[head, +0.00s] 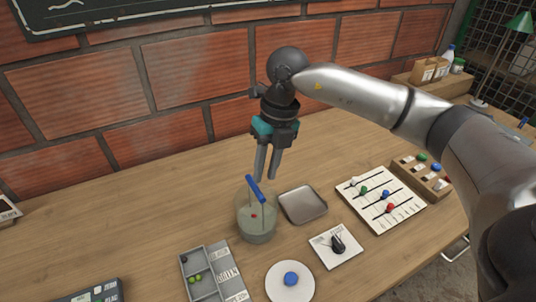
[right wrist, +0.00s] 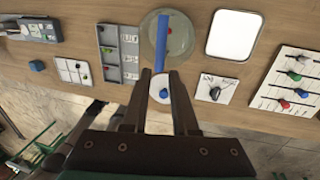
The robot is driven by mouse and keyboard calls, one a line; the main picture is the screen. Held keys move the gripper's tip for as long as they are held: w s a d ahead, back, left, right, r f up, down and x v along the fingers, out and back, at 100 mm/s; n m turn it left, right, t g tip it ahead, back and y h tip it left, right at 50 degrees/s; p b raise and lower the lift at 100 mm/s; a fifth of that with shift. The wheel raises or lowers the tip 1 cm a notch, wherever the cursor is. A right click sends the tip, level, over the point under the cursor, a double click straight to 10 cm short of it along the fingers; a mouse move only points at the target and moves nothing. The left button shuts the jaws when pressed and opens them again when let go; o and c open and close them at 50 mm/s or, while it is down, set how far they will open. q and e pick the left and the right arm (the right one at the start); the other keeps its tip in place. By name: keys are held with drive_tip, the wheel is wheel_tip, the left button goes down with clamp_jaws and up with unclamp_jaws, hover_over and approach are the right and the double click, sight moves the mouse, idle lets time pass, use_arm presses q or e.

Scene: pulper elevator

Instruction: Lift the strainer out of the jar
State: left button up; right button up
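The jar (head: 257,230) is a clear, greyish-green round vessel standing on the wooden table. The strainer's blue handle (head: 255,188) stands out at the jar's top, with thin uprights running down inside. A small red thing shows inside the jar. My right gripper (head: 266,176) points down just above the blue handle, its two fingers apart and empty. In the right wrist view, the blue handle (right wrist: 161,45) lies in line with the gap between the fingertips, in front of the jar (right wrist: 182,38). I cannot tell whether they touch. My left gripper is not in view.
A shallow metal tray (head: 303,205) is right of the jar. In front are a grey compartment box (head: 226,272), a white disc (head: 273,283) with a blue knob and a white switch plate (head: 325,254). A slider board (head: 370,210) is farther right. A brick wall stands behind.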

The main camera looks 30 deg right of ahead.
wheel_tip(320, 180, down, 11)
drive_tip(key=a, duration=0.2)
drive_tip(key=shift+r+b, duration=0.15)
drive_tip(key=shift+b, duration=0.25)
drive_tip(key=shift+a, duration=0.1)
clamp_jaws()
drive_tip(key=shift+w+r, duration=0.1)
drive_tip(key=shift+r, duration=0.1)
